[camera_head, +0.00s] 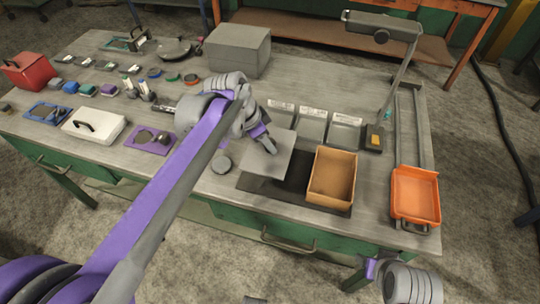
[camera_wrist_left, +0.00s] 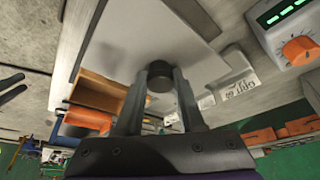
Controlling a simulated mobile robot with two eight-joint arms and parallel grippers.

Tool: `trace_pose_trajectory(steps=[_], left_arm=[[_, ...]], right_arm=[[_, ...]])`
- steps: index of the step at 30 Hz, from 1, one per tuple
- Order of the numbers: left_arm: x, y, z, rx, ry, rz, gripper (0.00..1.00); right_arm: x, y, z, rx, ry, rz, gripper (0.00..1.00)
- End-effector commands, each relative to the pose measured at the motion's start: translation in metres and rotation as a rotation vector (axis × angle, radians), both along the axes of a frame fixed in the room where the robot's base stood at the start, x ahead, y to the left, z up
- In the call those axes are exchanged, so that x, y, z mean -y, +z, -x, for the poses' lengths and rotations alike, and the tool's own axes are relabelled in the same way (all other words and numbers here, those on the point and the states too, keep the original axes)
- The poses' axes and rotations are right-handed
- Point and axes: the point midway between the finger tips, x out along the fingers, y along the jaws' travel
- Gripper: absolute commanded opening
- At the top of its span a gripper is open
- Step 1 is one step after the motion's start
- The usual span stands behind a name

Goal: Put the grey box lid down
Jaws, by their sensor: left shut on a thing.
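The grey box lid (camera_head: 278,158) is a flat light-grey square over the left part of a dark mat (camera_head: 290,183). My left gripper (camera_head: 268,146) is above it. In the left wrist view, my left gripper's fingers (camera_wrist_left: 158,85) are shut on the lid's dark round knob (camera_wrist_left: 158,76), and the lid (camera_wrist_left: 135,38) spreads out behind it. I cannot tell whether the lid touches the mat. An open brown box (camera_head: 332,190) stands just right of the lid. My right wrist shows at the lower right; its fingers cannot be made out.
An orange tray (camera_head: 415,195) is at the table's right end. Three grey bins with labels (camera_head: 312,126) are behind the lid. A large grey box (camera_head: 237,50) stands at the back. A lamp (camera_head: 382,28) overhangs the right side. Small parts and a white case (camera_head: 93,125) fill the left.

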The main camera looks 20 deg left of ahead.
Motion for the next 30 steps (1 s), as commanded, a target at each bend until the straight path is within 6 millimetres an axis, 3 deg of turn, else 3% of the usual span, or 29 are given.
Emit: trace_pose_trajectory(steps=[3, 15, 27, 28, 30], left_arm=[[0.0, -0.023, 0.0, 0.0, 0.0, 0.0, 0.0], [0.0, -0.07, 0.0, 0.0, 0.001, 0.0, 0.0], [0.0, -0.076, 0.0, -0.001, 0.001, 0.0, 0.0], [0.0, -0.076, 0.0, -0.001, 0.001, 0.0, 0.39], [0.0, -0.076, 0.0, 0.0, 0.001, 0.0, 0.52]], right_arm=[[0.0, -0.003, 0.001, -0.001, 0.0, 0.0, 0.56], [0.0, -0.008, 0.002, -0.003, 0.0, 0.0, 0.56], [0.0, -0.01, 0.002, -0.004, 0.0, 0.0, 0.56], [0.0, -0.01, 0.002, -0.004, 0.0, 0.0, 0.56], [0.0, -0.01, 0.002, -0.004, 0.0, 0.0, 0.56]])
